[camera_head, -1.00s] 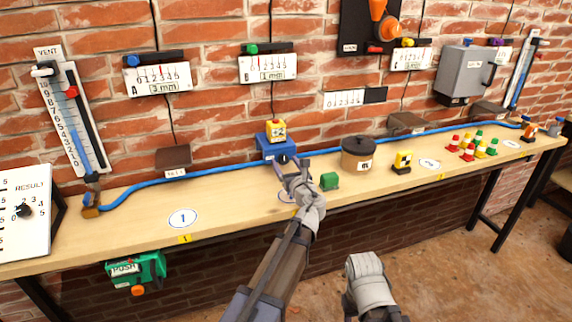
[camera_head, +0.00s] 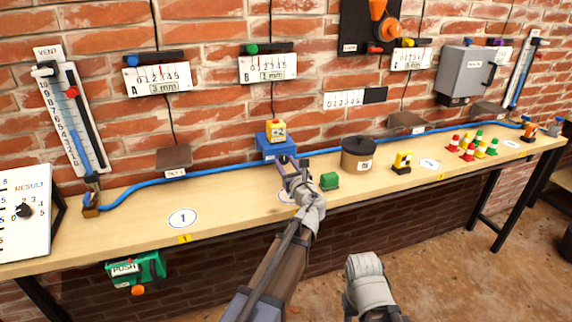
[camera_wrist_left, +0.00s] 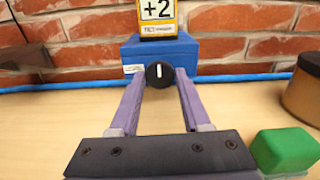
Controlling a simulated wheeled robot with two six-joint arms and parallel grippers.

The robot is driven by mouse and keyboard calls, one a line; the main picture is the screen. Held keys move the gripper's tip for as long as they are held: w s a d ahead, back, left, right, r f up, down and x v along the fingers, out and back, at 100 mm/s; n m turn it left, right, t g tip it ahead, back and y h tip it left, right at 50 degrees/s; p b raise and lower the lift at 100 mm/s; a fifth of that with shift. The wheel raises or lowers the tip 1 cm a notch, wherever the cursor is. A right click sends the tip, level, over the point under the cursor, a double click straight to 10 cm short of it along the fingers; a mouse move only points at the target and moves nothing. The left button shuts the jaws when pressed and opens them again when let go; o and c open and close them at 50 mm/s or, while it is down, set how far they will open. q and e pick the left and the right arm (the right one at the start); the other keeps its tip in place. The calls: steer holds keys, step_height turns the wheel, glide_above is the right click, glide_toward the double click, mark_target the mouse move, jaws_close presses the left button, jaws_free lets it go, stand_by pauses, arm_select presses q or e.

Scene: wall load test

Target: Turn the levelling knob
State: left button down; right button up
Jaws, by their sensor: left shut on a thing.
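The levelling knob (camera_wrist_left: 159,74) is a round black knob with a white mark on the front of a blue box (camera_wrist_left: 198,50). In the left wrist view the white mark stands about upright. My left gripper (camera_wrist_left: 159,82) has its two purple fingers on either side of the knob and is shut on it. In the head view the blue box (camera_head: 266,146) stands at the back of the bench, with a yellow block (camera_head: 276,131) on top. The block reads "+2" in the left wrist view. My left gripper (camera_head: 286,164) reaches the box's front there.
A green block (camera_head: 329,181) and a brown lidded pot (camera_head: 356,155) stand right of my left gripper. A blue hose (camera_head: 215,172) runs along the wall. Several coloured cones (camera_head: 468,150) stand further right. The bench (camera_head: 130,215) is mostly clear at left.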

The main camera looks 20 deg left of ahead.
arm_select(q)
steer(key=n, duration=1.1)
steer(key=shift+n, duration=0.4)
stand_by(0.5)
steer(key=shift+c, duration=1.9)
jaws_free()
steer(key=v, duration=0.8)
